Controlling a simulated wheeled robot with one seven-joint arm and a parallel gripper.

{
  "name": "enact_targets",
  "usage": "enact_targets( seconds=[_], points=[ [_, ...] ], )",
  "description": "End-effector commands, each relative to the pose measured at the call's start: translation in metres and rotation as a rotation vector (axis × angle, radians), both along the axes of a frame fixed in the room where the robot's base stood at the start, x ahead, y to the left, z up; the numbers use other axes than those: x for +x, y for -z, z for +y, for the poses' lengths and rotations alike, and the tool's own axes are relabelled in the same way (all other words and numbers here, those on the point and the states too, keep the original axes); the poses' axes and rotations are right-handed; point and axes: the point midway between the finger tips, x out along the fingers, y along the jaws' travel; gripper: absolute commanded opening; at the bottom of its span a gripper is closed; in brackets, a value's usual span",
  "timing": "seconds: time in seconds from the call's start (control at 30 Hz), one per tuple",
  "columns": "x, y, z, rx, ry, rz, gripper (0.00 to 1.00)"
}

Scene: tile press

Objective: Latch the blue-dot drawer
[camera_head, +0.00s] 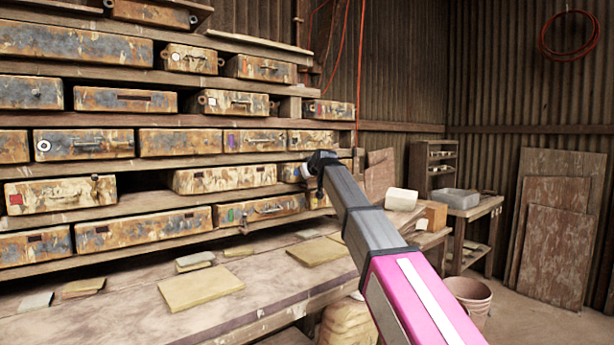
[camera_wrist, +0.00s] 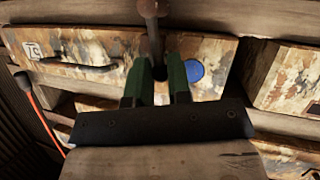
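The blue-dot drawer (camera_wrist: 105,50) has a mottled rusty front with a round blue dot (camera_wrist: 194,72), a dark bar handle (camera_wrist: 80,67) and a small white mark at its left. A brown latch lever with a round knob (camera_wrist: 152,10) stands at its top edge. My gripper (camera_wrist: 160,62) is in front of the drawer, left of the dot. The latch's stem runs down between its two green fingers; I cannot tell whether they press on it. In the head view my gripper (camera_head: 318,162) is at the right end of the rack, partly covering the drawer there.
Several other rusty drawers sit in the wooden rack (camera_head: 130,200). Below it a workbench (camera_head: 120,310) carries flat tiles (camera_head: 200,288). A side table with a grey bin (camera_head: 456,199) and a bucket (camera_head: 468,297) stand at right. The floor at far right is clear.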

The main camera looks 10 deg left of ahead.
Motion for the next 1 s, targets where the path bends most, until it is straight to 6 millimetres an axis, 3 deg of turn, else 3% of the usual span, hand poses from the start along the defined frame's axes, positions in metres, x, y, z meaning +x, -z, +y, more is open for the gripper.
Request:
enact_targets(
  seconds=[0.47,0.77,0.8,0.83,1.0],
  points=[
    [0.01,-0.002,-0.009,0.142,0.0,0.162,0.0],
    [0.01,-0.002,-0.009,0.15,0.0,0.171,0.0],
    [0.01,-0.002,-0.009,0.15,0.0,0.171,0.31],
    [0.01,-0.002,-0.009,0.15,0.0,0.171,0.36],
    [0.01,-0.002,-0.009,0.149,0.0,0.17,0.36]
  ],
)
